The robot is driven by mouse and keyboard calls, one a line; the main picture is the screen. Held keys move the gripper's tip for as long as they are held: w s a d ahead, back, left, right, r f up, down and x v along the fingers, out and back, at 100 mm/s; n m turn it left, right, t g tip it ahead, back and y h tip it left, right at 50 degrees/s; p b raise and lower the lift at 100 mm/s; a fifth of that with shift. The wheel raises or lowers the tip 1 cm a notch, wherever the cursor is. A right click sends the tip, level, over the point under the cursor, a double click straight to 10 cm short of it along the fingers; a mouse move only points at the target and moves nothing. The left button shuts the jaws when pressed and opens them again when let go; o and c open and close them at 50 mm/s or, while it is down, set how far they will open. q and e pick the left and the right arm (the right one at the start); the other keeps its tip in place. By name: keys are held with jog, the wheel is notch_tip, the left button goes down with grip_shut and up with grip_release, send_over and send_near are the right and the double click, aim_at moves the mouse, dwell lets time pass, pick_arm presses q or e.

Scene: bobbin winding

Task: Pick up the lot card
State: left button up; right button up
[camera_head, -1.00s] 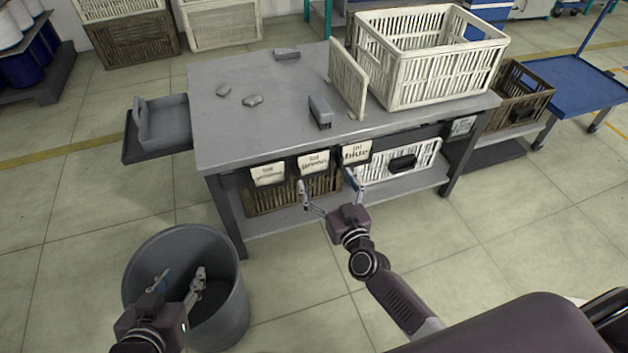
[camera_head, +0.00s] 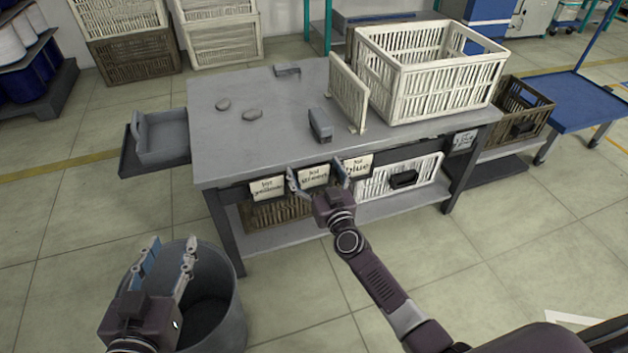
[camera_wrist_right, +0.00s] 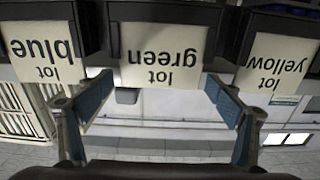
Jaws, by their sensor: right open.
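Three cream lot cards hang in a row along the table's front edge: "lot yellow" (camera_head: 267,188), "lot green" (camera_head: 313,176) and "lot blue" (camera_head: 357,167). My right gripper (camera_head: 318,180) is open in front of the green card, its fingers apart on either side of it. In the right wrist view the green card (camera_wrist_right: 163,55) appears upside down between and just beyond the open fingers (camera_wrist_right: 158,100), with the blue card (camera_wrist_right: 42,48) and yellow card (camera_wrist_right: 277,62) to the sides. My left gripper (camera_head: 170,255) is open and empty over the grey bin.
The grey table (camera_head: 240,150) carries a white crate (camera_head: 430,95), an upright white panel (camera_head: 348,92), a grey block (camera_head: 320,124) and small stones. A round grey bin (camera_head: 235,320) stands at front left. Crates sit on the shelf below the cards.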

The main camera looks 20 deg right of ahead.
jog(key=c, duration=1.1)
jog(key=shift+r, duration=0.1)
